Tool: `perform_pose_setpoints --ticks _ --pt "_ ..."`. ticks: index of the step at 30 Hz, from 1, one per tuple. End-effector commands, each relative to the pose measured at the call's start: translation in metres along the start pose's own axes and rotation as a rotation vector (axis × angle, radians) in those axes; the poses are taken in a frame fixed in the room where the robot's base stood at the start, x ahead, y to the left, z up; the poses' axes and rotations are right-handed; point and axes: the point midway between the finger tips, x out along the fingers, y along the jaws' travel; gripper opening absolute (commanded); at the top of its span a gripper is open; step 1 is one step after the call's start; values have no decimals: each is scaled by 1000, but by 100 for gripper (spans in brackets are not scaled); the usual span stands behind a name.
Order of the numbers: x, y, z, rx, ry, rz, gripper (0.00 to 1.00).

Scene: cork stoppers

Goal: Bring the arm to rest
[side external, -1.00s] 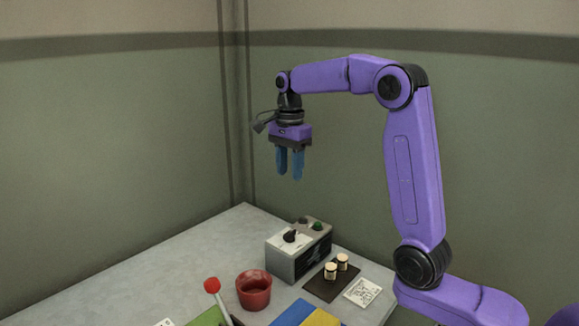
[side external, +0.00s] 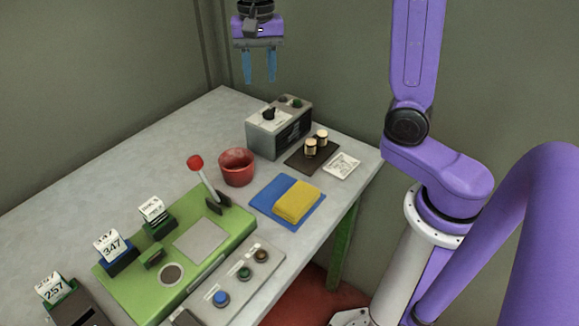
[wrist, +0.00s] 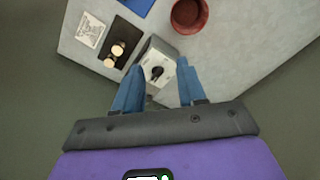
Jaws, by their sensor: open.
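My gripper (side external: 259,66) hangs in the air, pointing down, above the back of the table. Its two blue fingers are apart, with nothing between them. In the wrist view my gripper (wrist: 155,85) is also open and empty. Two cork stoppers (side external: 316,142) stand upright on a dark mat (side external: 298,162) below and to the right of the gripper. The stoppers also show in the wrist view (wrist: 113,54), left of the fingers.
A grey box with a knob (side external: 280,127) stands at the back. Nearby are a red pot (side external: 236,167), a white printed card (side external: 342,165), a blue mat (side external: 263,198) with a yellow block (side external: 297,201), and a green panel (side external: 140,271) with a red-knobbed lever (side external: 196,162).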

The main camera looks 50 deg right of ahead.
Motion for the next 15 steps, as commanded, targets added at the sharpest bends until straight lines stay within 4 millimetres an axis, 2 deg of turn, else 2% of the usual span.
perform_pose_setpoints --ticks 1,8,15 --pt "3 3 12 -81 0 0 40" --pt "16 18 59 -442 1 -5 40" --pt "32 47 105 -819 2 -9 40"
